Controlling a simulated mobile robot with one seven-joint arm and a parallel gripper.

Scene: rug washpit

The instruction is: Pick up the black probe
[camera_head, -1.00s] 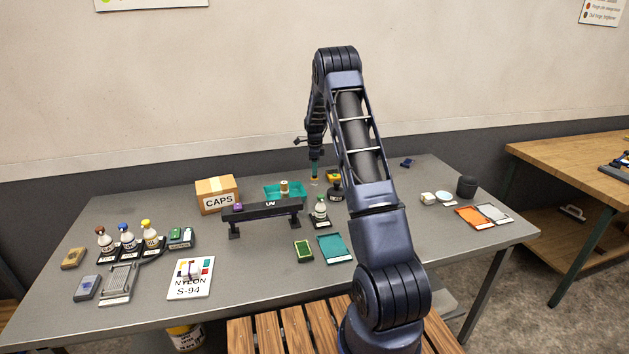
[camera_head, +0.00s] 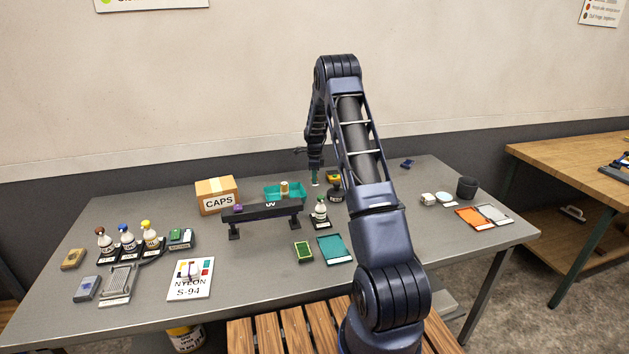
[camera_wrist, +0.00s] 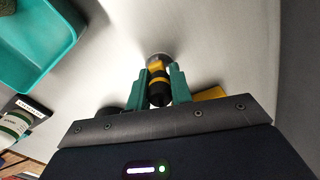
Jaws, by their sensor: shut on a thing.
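The black probe (camera_wrist: 158,88), dark with yellow bands and a paler round end, sits between the two teal fingers of my gripper (camera_wrist: 160,88) in the wrist view. The fingers are shut on it from both sides. In the head view my gripper (camera_head: 314,180) points down at the back of the grey table, just right of the teal tray. The probe is too small there to make out clearly. I cannot tell whether its far end touches the table.
The teal tray (camera_head: 272,190) is close on the left and also shows in the wrist view (camera_wrist: 70,38). A dark round item with a yellow top (camera_head: 334,190) stands close on the right. The UV lamp bar (camera_head: 262,211) and a white bottle (camera_head: 320,208) are in front.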

